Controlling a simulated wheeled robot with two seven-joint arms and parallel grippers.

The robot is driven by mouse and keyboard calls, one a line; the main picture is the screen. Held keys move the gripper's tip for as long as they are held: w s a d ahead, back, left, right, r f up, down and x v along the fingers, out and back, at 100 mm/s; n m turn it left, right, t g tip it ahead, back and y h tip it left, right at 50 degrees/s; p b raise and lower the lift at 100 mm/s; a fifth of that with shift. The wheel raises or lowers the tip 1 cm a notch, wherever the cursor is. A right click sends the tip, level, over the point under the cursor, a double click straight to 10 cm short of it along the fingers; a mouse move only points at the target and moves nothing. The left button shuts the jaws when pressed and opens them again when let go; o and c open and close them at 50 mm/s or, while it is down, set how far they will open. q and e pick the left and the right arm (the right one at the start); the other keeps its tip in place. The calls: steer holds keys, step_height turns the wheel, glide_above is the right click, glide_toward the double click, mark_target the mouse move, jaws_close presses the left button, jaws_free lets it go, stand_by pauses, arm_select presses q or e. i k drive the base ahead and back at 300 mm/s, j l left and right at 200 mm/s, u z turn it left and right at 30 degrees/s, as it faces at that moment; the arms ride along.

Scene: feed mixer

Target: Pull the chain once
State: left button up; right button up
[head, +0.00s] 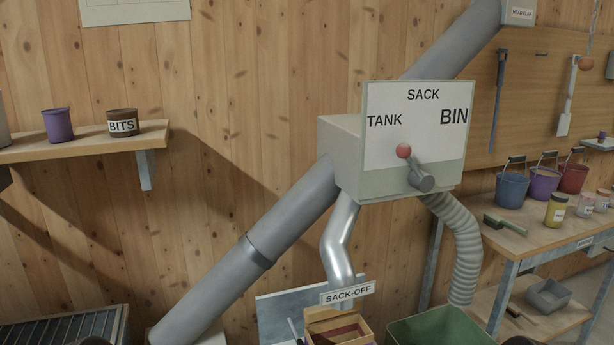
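An orange-red ball (586,63) hangs at the upper right in front of the tool board. A box labelled HEAD FLAP (519,12) sits at the top, at the upper end of the grey pipe. Neither of my grippers can be made out. Only small dark shapes, probably parts of my arms, show at the bottom edge, far below the ball.
A selector box (413,125) marked TANK, SACK and BIN has a red-knobbed lever (404,152). Pipes run below it to a green bin (440,326) and a SACK-OFF spout. A workbench (535,232) with buckets and jars stands at right. A shelf (80,141) juts out at left.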

mark_target(586, 63)
steer(key=z, duration=1.35)
